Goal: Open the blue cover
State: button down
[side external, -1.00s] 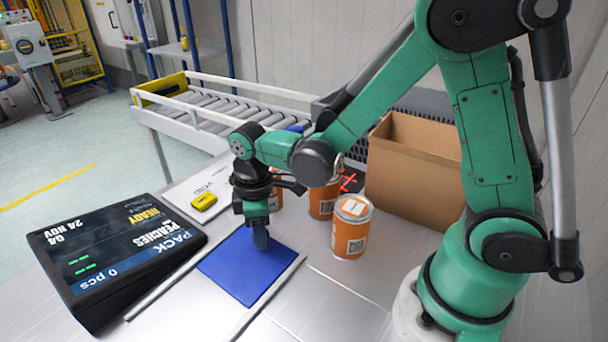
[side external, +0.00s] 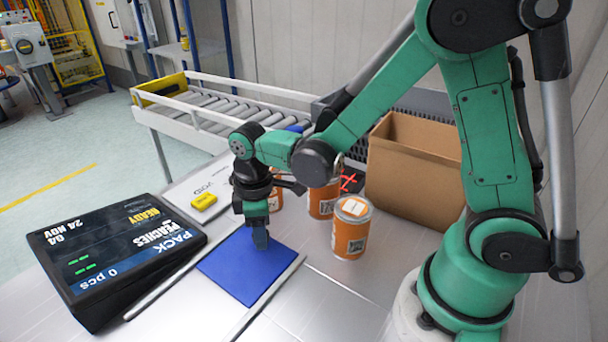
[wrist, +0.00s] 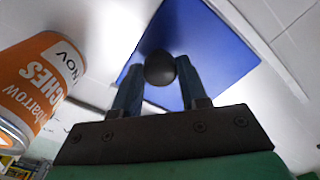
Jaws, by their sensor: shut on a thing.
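The blue cover (side external: 246,272) is a flat blue square lying on the table between two pale rails. In the wrist view the blue cover (wrist: 217,40) fills the upper middle, with a round black knob (wrist: 159,68) on it. My gripper (side external: 260,240) points down over the far part of the cover. In the wrist view my gripper (wrist: 159,78) has its two fingers on either side of the knob, shut on it. The knob is hidden behind the fingers in the side view. The cover looks flat in its place.
Orange cans stand right of the cover, one close by (side external: 351,228) and one behind (side external: 323,200). A cardboard box (side external: 412,170) stands behind them. A black display (side external: 115,255) is at left. A yellow object (side external: 204,202) lies near a roller conveyor (side external: 230,105).

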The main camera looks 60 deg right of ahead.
jog(key=a, duration=1.1)
jog(key=shift+a, duration=0.15)
jog(key=shift+c, duration=2.3)
grip_release()
notch_tip(320, 180, up, 6)
jog(key=shift+f, duration=0.15)
